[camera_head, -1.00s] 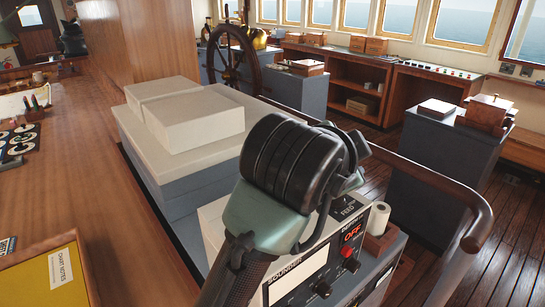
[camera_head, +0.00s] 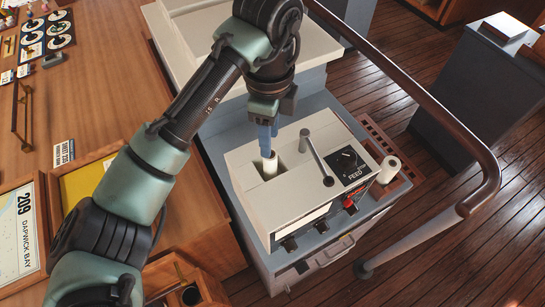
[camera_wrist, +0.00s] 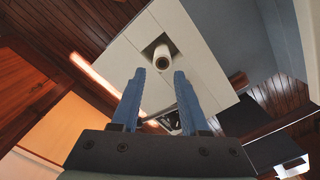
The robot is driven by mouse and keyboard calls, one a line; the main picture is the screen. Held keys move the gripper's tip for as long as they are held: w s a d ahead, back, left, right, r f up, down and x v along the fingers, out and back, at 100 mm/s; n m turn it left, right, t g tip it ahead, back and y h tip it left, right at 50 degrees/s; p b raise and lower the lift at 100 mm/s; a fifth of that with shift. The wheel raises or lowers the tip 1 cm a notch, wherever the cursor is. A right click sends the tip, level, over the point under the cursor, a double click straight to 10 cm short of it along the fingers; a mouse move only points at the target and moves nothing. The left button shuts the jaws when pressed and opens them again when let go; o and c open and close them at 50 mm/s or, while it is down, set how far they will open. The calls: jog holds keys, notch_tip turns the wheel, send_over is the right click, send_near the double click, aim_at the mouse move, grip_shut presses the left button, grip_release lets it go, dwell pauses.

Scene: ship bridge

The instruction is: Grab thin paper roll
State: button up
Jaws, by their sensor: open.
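A thin white paper roll (camera_head: 270,163) stands in the square opening on top of the white sounder box (camera_head: 240,185). In the wrist view the roll (camera_wrist: 163,58) shows its end with a dark core, beyond my fingertips. My gripper (camera_head: 266,150) has blue fingers pointing down, with their tips at the top of this roll in the head view. In the wrist view my gripper (camera_wrist: 158,80) is open, with nothing between its fingers. A second white roll (camera_head: 389,170) stands at the right of the box. I cannot tell whether my fingers touch the first roll.
A metal lever (camera_head: 316,157) rises from the box beside the opening. A curved handrail (camera_head: 420,115) runs along the right. The wooden chart table (camera_head: 75,95) lies on the left.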

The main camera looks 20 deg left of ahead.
aim_at(270, 164)
notch_tip(270, 164, down, 5)
jog(key=shift+w+r+p, duration=0.1)
jog(key=shift+p, duration=0.4)
jog(key=shift+f+p, duration=1.6)
jog(key=shift+f, duration=1.15)
jog(key=shift+w, duration=0.1)
grip_shut()
